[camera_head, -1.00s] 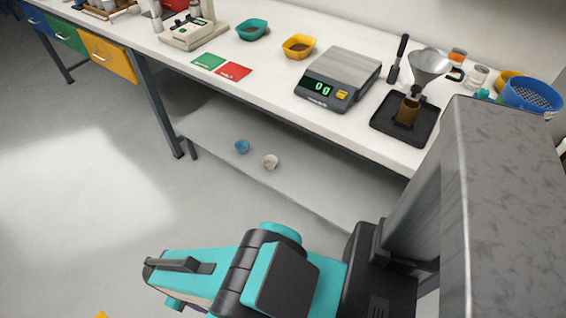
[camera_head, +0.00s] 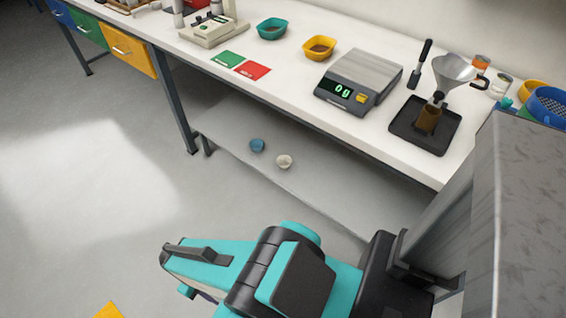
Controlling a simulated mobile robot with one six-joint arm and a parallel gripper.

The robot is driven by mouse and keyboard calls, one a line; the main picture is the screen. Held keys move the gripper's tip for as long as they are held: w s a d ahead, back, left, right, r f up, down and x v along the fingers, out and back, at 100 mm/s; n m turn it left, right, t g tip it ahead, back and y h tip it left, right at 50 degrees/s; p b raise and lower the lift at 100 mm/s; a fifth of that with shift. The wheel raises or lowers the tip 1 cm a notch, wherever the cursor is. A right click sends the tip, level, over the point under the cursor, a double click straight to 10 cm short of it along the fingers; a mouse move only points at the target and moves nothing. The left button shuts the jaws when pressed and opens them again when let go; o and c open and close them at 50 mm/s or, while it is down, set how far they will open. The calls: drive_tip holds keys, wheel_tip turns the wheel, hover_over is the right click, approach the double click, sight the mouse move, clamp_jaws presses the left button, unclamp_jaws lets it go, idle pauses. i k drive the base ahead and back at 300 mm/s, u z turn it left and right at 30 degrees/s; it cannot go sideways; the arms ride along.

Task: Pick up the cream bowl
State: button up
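My teal and black arm is folded low in the foreground, well apart from the bowl. Its gripper end is not clearly shown, so I cannot see the fingers or whether they hold anything.
The white bench top (camera_head: 300,75) above the shelf bears a scale (camera_head: 359,80), a yellow tray (camera_head: 320,47), a teal tray (camera_head: 272,28) and a black tray (camera_head: 445,135) with a funnel. A bench leg (camera_head: 177,105) stands left of the shelf. Open floor (camera_head: 90,190) lies at left.

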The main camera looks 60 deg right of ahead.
sight(284, 162)
drive_tip(key=u, duration=0.05)
drive_tip(key=i, duration=1)
drive_tip(key=z, duration=0.05)
